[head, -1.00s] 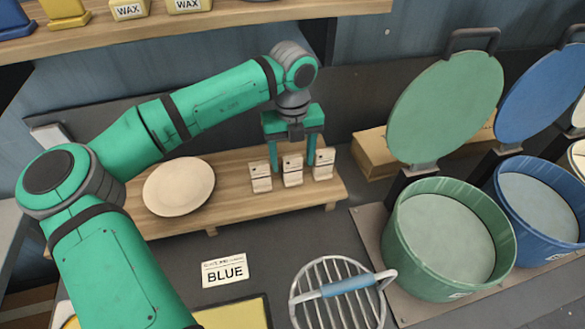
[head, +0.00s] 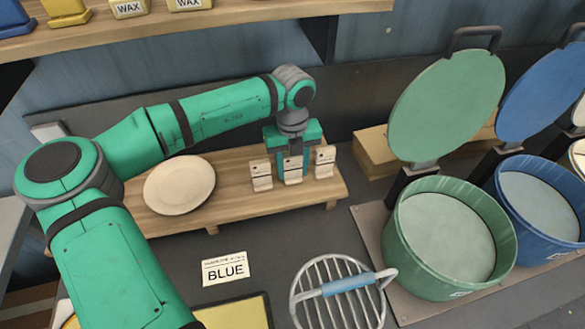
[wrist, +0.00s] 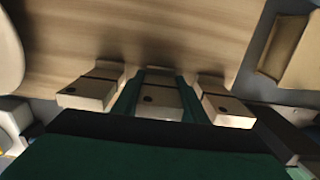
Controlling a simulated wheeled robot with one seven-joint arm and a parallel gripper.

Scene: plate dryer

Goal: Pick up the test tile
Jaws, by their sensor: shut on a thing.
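Three small pale test tiles with dark marks stand in a row on a low wooden stand (head: 230,212). My gripper (head: 292,165) is down at the row and shut on the middle test tile (head: 292,178). In the wrist view the middle tile (wrist: 158,102) sits between my two green fingers. The left tile (head: 261,175) and right tile (head: 324,162) stand close on either side, outside the fingers. The middle tile appears to be still at the stand's level, in line with the others.
A cream plate (head: 180,185) lies on the stand to the left. A green drum (head: 425,235) with a raised lid (head: 447,105) and a blue drum (head: 545,195) are at right. A wire rack with a blue handle (head: 348,284) and a BLUE card (head: 225,269) lie in front.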

